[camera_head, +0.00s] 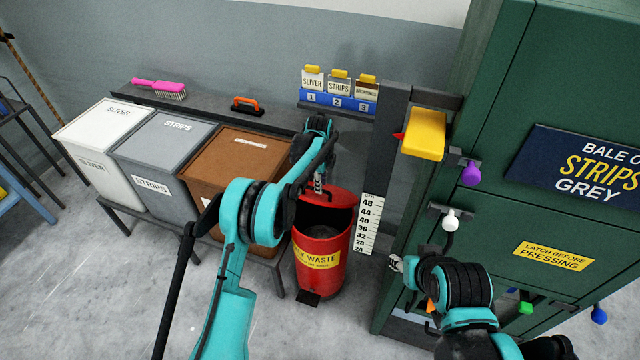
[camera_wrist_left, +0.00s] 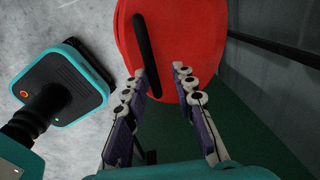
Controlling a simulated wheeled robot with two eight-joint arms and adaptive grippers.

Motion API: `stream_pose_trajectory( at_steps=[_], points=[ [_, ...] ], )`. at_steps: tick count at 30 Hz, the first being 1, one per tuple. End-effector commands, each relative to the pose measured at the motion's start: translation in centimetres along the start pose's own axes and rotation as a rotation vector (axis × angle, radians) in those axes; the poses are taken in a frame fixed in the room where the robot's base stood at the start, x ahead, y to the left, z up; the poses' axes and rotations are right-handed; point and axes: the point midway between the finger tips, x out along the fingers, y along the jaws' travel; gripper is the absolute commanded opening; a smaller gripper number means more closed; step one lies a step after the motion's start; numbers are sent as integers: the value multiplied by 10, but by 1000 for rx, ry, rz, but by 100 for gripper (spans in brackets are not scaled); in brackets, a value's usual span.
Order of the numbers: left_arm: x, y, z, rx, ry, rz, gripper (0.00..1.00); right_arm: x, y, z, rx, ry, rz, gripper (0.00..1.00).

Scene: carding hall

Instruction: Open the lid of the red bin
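The red waste bin (camera_head: 318,272) stands on the floor between the row of boxes and the green press. Its red lid (camera_head: 338,197) appears raised and tilted at the back, with the dark inside showing below it. In the left wrist view the lid (camera_wrist_left: 187,40) fills the top, with a black bar handle (camera_wrist_left: 148,50) across it. My left gripper (camera_head: 318,187) is at the lid; in its wrist view (camera_wrist_left: 163,85) the fingers are apart, near the handle's lower end. Contact is unclear. My right gripper (camera_head: 397,264) is by the press; its fingers are too small to judge.
White, grey and brown boxes (camera_head: 240,165) stand on a low bench at left. The green press (camera_head: 500,200) stands close on the bin's right, with a height scale (camera_head: 367,228) between. Floor in front of the bin is clear. A black pedal (camera_head: 309,298) sits at its foot.

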Motion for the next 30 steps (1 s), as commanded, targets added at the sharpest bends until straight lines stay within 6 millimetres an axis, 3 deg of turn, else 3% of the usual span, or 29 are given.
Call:
stream_pose_trajectory(
  at_steps=[25, 30],
  points=[
    [0, -2, -2, 2, 2, -7, 33, 0, 0, 0, 0, 0, 0, 40],
    [-13, -2, -2, 2, 2, -7, 33, 0, 0, 0, 0, 0, 0, 40]
  ],
)
